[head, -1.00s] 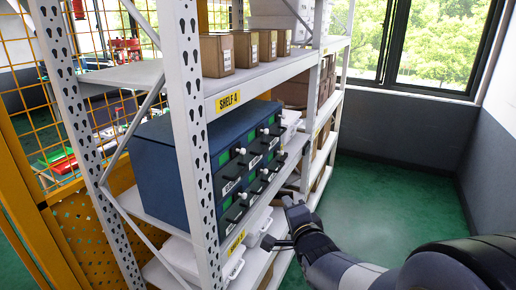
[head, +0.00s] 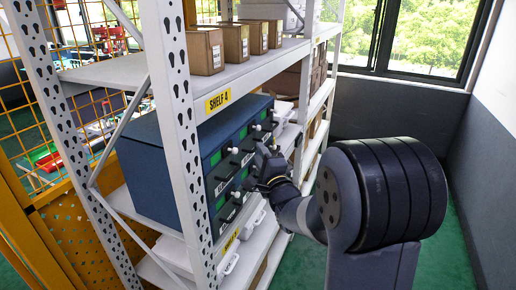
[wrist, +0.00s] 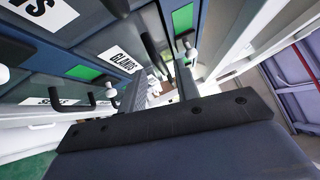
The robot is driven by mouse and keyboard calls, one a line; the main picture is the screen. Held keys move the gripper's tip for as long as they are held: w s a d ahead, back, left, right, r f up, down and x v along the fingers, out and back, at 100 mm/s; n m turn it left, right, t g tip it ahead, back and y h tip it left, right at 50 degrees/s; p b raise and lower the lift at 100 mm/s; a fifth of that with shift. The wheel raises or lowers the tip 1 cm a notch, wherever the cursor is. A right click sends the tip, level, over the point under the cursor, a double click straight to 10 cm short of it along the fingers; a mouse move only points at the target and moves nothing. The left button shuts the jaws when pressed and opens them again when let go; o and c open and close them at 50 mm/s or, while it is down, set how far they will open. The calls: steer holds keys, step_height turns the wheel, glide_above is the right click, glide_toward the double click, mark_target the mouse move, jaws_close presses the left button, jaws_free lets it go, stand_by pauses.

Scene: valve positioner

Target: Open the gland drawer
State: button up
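The blue drawer cabinet (head: 160,180) stands on the middle shelf, its drawer fronts facing right. In the wrist view the drawer labelled GLANDS (wrist: 124,57) is seen steeply, with a green patch beside its label. A black bar handle (wrist: 151,52) sticks out next to that label. The drawer fronts look flush. My gripper (wrist: 158,80) is open, its two fingers apart, with the handle just beyond the gap between the tips; contact cannot be told. In the head view my gripper (head: 262,168) is close to the cabinet front and hides part of it.
White knobs (wrist: 190,54) and other black handles (wrist: 90,99) stick out close to my fingers. The rack's perforated upright (head: 178,110) stands at the cabinet's near corner. Cardboard boxes (head: 204,50) sit on the shelf above. Green floor right of the rack is free.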

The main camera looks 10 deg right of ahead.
steer(key=shift+w+a+r, duration=0.1)
steer(key=shift+w, duration=0.5)
steer(key=shift+w+a+r, duration=0.1)
steer(key=shift+w, duration=0.5)
steer(key=shift+c, duration=0.4)
jaws_close()
